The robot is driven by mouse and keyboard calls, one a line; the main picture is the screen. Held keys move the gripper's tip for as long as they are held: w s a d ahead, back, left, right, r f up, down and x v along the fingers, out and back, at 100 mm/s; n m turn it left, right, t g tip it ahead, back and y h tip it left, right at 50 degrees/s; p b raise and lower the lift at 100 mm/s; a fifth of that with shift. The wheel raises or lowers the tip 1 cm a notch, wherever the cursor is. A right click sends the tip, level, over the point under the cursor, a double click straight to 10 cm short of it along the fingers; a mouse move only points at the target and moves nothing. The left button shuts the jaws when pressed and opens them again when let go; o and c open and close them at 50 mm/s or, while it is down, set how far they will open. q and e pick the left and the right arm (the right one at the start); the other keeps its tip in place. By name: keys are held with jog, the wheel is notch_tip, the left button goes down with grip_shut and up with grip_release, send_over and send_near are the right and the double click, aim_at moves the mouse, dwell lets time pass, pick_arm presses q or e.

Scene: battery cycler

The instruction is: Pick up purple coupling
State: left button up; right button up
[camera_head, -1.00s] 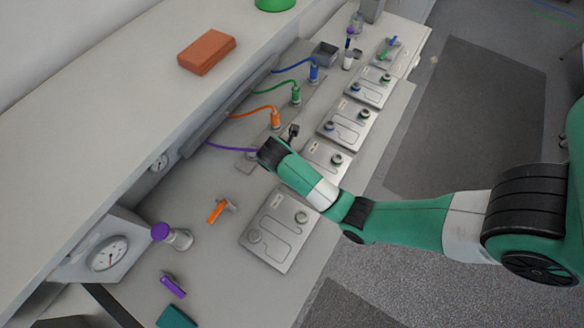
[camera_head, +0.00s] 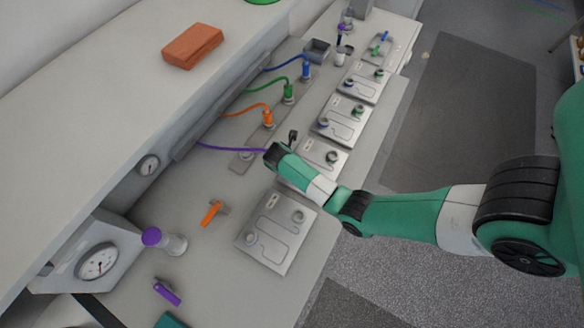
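The purple hose (camera_head: 228,149) runs from the back panel rightward and ends at my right gripper (camera_head: 272,158). The purple coupling at its end is not visible, hidden by the gripper and wrist. My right gripper points down over the workbench, just right of the grey connector strip (camera_head: 240,167), whose near end shows no coupling standing on it. Its fingertips are hidden, so I cannot see whether they close on the coupling. My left gripper is out of view.
Orange (camera_head: 267,116), green (camera_head: 289,92) and blue (camera_head: 306,69) couplings stand on the strip behind. Several metal plates (camera_head: 274,232) line the bench front. A purple-capped container (camera_head: 168,241), an orange-handled valve (camera_head: 212,212) and a gauge box (camera_head: 97,262) are at left.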

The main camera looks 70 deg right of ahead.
grip_shut()
jog(key=shift+r, duration=0.1)
dwell(0.3)
